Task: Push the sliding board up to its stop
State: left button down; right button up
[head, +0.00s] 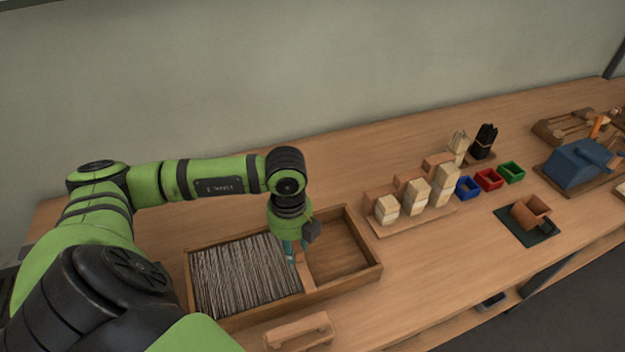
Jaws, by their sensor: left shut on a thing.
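The sliding board (307,277) is a light wooden divider that stands across the long wooden tray (345,287). Grey bristles or thin strands (240,277) fill the tray on its left side, packed close up to it. The part of the tray on its right is empty. My left gripper (294,256) points down into the tray and is shut on the upper part of the sliding board. The wrist hides the far end of the board and some of the tray's back wall. My right gripper is not in view.
A wooden block with a handle (298,331) lies in front of the tray. To the right are a stand of pale blocks (415,213), small blue (467,187), red (489,179) and green (511,172) bins, a brown box on a dark mat (530,212), and a blue machine (577,165).

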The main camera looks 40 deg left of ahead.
pick_arm(q)
jog(key=shift+s+a+f, duration=0.1)
jog(key=shift+s+a, duration=0.05)
jog(key=shift+s, duration=0.05)
jog(key=c, duration=0.9)
grip_release()
jog(key=shift+s, duration=0.1)
jog(key=shift+r, duration=0.4)
notch_tip(320, 180, up, 11)
jog(key=shift+r, duration=0.2)
